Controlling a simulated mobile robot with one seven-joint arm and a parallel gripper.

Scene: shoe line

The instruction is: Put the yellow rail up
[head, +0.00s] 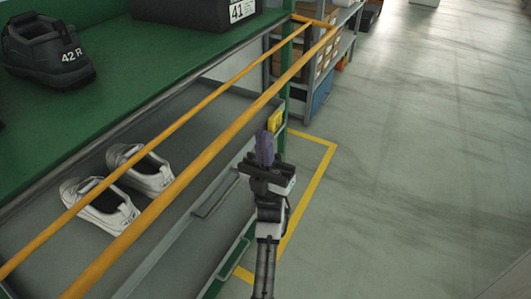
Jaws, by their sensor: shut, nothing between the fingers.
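The yellow rail (190,177) is a long frame of two parallel bars joined by a short cross bar at the far end. It runs from the lower left to the upper right, in front of the green bench top and above a grey tray. My gripper (265,138) is at the middle of the view, right of the nearer bar and below its far part. It is shut and empty, with its purplish fingertips together. I cannot tell the exact gap between the fingers and the rail.
Grey tray (165,240) holds a pair of white shoes (115,195) beneath the rail. A black shoe (45,55) marked 42 R and a dark box (195,12) stand on the green bench (110,55). Shelves (315,75) stand beyond. The floor (420,160) at right is clear.

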